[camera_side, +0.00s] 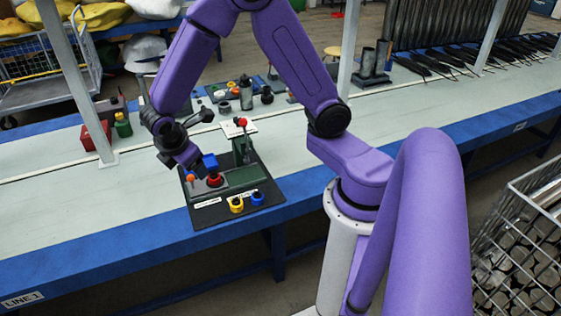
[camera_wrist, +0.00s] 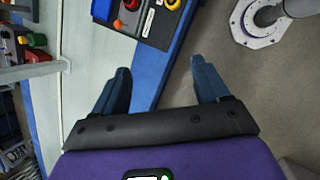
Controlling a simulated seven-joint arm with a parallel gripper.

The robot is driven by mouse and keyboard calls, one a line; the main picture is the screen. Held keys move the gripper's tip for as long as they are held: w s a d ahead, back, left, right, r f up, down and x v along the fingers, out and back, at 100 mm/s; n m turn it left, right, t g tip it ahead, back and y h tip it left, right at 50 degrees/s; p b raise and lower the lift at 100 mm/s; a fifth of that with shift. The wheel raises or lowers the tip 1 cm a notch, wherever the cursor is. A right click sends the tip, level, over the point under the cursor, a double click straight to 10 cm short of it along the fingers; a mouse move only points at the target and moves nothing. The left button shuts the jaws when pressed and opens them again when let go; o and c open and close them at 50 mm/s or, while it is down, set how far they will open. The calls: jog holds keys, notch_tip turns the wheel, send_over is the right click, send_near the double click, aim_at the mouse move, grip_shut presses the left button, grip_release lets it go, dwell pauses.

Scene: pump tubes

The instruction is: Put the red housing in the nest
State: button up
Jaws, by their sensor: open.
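A red round part (camera_side: 215,180), which looks like the red housing, is at the near end of the green fixture (camera_side: 238,178) on the black mat. In the wrist view, the red part (camera_wrist: 131,4) is cut by the top edge. I cannot tell the nest apart or whether the red part is seated in it. My gripper (camera_side: 197,166) is over the left side of the mat, close to the red part in the side view. In the wrist view, my gripper (camera_wrist: 160,68) has its fingers wide apart, with only the blue bench edge and floor between them.
An orange knob (camera_side: 190,178) is left of the red part, and a blue block (camera_side: 209,161) is behind it. A yellow ring (camera_side: 236,205) and a blue ring (camera_side: 257,199) are at the mat's front.

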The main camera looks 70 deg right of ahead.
jog(key=s+a+r+m+y, duration=0.1)
jog(key=s+r, duration=0.3)
jog(key=s, duration=0.8)
jog(key=s+r+m+g+y, duration=0.1)
jog(key=s+r+y, duration=0.3)
jog(key=s, duration=0.8)
jog(key=shift+a+g+y, duration=0.3)
jog(key=shift+a, duration=0.05)
jog(key=shift+r, duration=0.1)
